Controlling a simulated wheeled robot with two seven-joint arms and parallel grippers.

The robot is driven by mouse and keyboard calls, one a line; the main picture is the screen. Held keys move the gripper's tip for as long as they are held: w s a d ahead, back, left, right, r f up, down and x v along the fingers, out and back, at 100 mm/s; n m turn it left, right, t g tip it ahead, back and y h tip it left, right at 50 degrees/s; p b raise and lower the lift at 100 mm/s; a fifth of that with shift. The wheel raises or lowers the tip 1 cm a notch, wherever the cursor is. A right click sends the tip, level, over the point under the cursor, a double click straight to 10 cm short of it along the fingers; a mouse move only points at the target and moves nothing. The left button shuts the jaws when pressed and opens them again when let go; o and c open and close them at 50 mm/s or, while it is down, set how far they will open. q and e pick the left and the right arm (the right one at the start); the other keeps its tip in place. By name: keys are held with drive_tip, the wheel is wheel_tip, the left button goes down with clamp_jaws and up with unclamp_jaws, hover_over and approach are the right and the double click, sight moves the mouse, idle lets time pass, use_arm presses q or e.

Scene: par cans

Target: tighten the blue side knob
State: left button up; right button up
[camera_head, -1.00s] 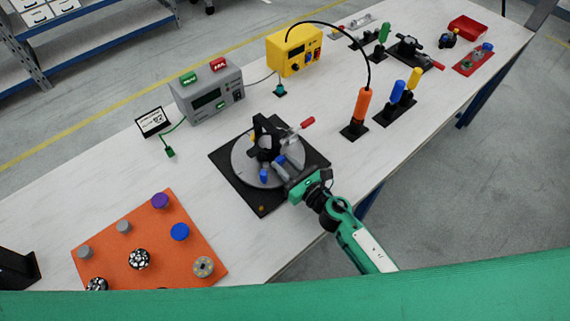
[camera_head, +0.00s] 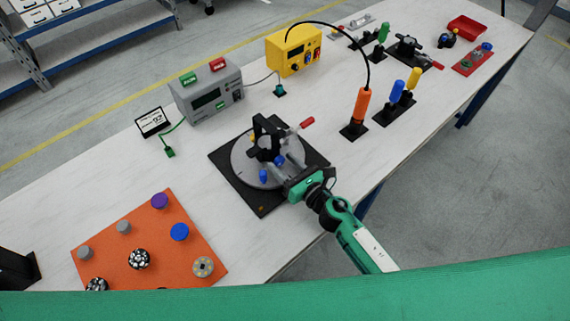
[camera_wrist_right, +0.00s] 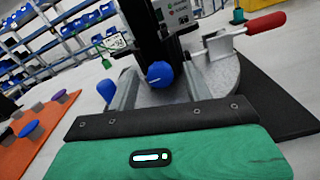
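A round grey turntable (camera_head: 240,160) on a black base plate (camera_head: 262,208) carries a black upright fixture (camera_head: 266,135) with a red-handled lever (camera_head: 307,123). One blue knob (camera_head: 279,160) faces my right gripper (camera_head: 286,170). In the wrist view this knob (camera_wrist_right: 160,74) appears between the two grey fingers (camera_wrist_right: 160,88), with clear gaps on both sides. The gripper is open, and I see no contact. A second blue knob (camera_head: 263,176) is to the left; in the wrist view it (camera_wrist_right: 106,90) lies outside the left finger. My left gripper is not in view.
An orange board (camera_head: 200,245) with several round pieces lies at the left front. A grey meter box (camera_head: 207,95), a small display (camera_head: 152,122) and a yellow box (camera_head: 294,52) stand behind. An orange-handled tool (camera_head: 361,105) stands to the right. White table is clear between.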

drive_tip(key=shift+s+d+f, duration=0.15)
drive_tip(key=shift+s+d, duration=0.15)
drive_tip(key=shift+s, duration=0.15)
drive_tip(key=b+v, duration=0.1)
drive_tip(key=v, duration=0.4)
drive_tip(key=shift+f+b, duration=0.1)
drive_tip(key=shift+b, duration=0.3)
drive_tip(key=b+v, duration=0.2)
drive_tip(key=v, duration=0.4)
drive_tip(key=shift+s+d, duration=0.2)
drive_tip(key=shift+s, duration=0.1)
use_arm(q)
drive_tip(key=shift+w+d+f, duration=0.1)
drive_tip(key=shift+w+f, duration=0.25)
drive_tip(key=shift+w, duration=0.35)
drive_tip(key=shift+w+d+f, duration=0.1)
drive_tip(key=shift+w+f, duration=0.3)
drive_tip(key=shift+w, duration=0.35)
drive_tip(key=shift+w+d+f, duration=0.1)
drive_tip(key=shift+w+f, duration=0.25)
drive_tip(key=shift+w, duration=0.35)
use_arm(e)
drive_tip(key=shift+s+d+r, duration=0.25)
drive_tip(key=shift+s+d, duration=0.05)
drive_tip(key=shift+s, duration=0.1)
